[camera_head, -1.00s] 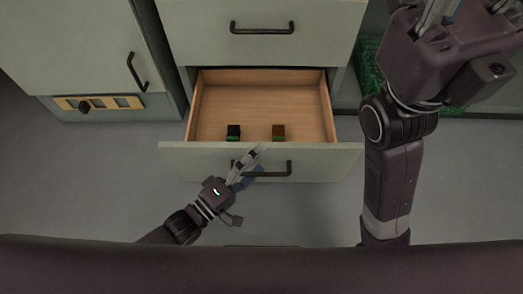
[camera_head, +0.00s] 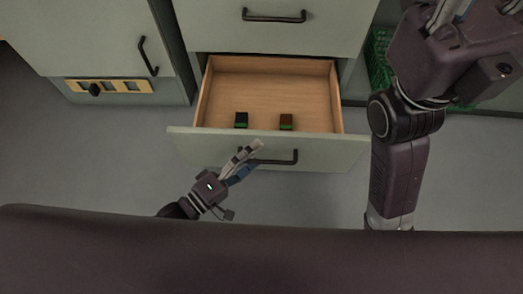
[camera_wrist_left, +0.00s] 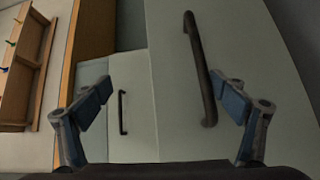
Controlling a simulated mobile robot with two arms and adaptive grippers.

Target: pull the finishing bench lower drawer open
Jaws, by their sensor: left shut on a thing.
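The lower drawer (camera_head: 345,147) of the finishing bench stands pulled out, its wooden inside (camera_head: 270,90) showing in the head view. Its dark bar handle (camera_head: 283,161) is on the front panel. My left gripper (camera_head: 251,158) is at the left end of this handle, shut on it, and its fingers cover that end. My right gripper (camera_head: 467,10) is cut off at the top right, away from the drawer.
A dark block (camera_head: 241,120) and a brown block (camera_head: 286,122), both with green, lie in the drawer. The closed upper drawer (camera_head: 340,30) is above. A cabinet (camera_head: 85,40) is at left, a green crate (camera_head: 379,65) at right. Grey floor (camera_head: 300,200) is clear in front.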

